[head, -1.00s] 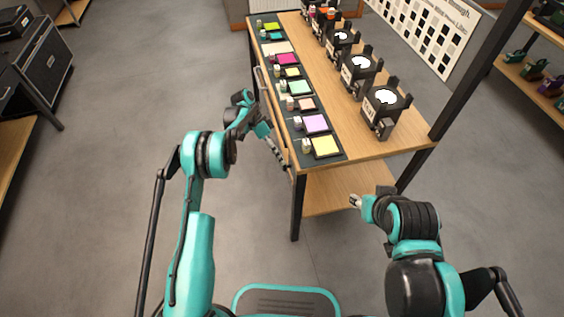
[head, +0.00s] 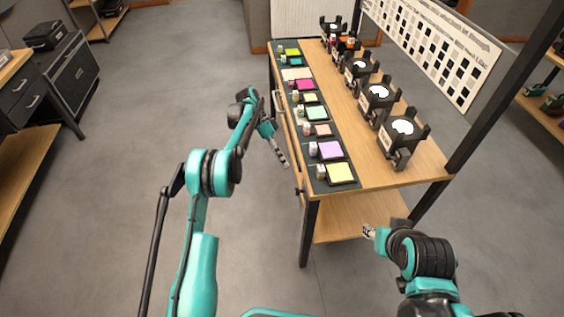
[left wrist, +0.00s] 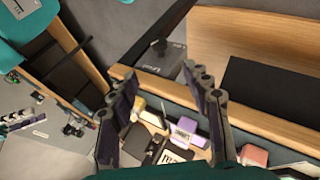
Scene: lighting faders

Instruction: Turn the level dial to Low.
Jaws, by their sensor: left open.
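A dark knob on a grey plate, which looks like the level dial (left wrist: 160,50), shows in the left wrist view near the table's corner. It lies just beyond my fingertips, apart from them; its pointer setting is too small to read. In the head view a small dark knob (head: 299,191) sits at the table's near left corner. My left gripper (head: 284,160) is open and empty, beside the table's left long edge and short of that corner. Its two fingers (left wrist: 160,72) also show in the left wrist view. My right gripper (head: 369,232) is near the lower shelf; its jaws are unclear.
The wooden table (head: 415,170) carries a dark strip with several coloured pads and small jars. Several black lamp-like stands (head: 403,130) line its far side. A handle runs along the left edge. The floor (head: 150,90) left of the table is clear. Cabinets (head: 55,85) stand at far left.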

